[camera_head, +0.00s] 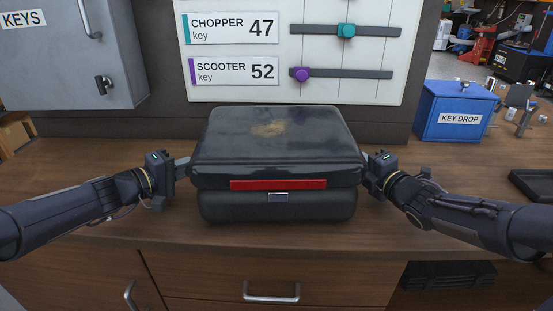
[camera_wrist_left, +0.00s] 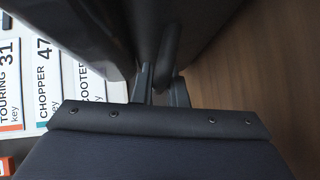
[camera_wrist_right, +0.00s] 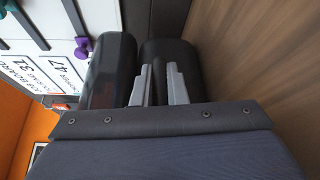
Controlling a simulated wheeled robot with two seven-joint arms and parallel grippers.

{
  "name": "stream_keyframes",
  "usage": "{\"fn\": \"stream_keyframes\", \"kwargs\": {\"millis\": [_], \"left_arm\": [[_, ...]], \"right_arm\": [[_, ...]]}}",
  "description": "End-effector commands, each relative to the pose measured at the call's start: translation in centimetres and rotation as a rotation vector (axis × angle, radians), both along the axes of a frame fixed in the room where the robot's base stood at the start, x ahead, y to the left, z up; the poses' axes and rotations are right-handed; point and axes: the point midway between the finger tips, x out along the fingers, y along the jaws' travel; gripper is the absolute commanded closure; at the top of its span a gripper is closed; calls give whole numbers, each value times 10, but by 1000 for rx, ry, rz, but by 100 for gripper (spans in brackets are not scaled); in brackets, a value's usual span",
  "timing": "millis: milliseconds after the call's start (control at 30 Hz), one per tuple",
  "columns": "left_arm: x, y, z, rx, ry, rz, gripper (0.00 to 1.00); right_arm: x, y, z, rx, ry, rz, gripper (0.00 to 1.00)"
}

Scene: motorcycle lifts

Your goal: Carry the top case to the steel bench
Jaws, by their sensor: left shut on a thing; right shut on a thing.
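The top case (camera_head: 278,150) is a black, closed box with a red reflector strip and a silver latch on its front. It is level at the wooden counter (camera_head: 90,235); I cannot tell whether its base touches the wood. My left gripper (camera_head: 184,168) is shut on its left side; in the left wrist view its fingers (camera_wrist_left: 160,88) close on a dark part of the case's side. I cannot make out a steel bench.
A key board (camera_head: 345,85) with sliders stands behind the case. A grey key cabinet (camera_head: 70,60) hangs at the left. A blue key drop box (camera_head: 455,112) and a dark tray (camera_head: 533,185) are at the right. Counter wood is clear on both sides of the case.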

Motion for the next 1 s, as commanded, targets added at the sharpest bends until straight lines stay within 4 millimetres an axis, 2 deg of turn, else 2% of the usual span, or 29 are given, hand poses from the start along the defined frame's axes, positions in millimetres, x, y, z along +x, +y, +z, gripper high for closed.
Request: {"fn": "stream_keyframes", "kwargs": {"millis": [767, 1000], "left_arm": [[0, 1, -1, 1, 3, 2, 100], [0, 1, 5, 0, -2, 2, 100]], "right_arm": [[0, -1, -1, -2, 1, -1, 100], [0, -1, 6, 0, -5, -1, 100]]}}
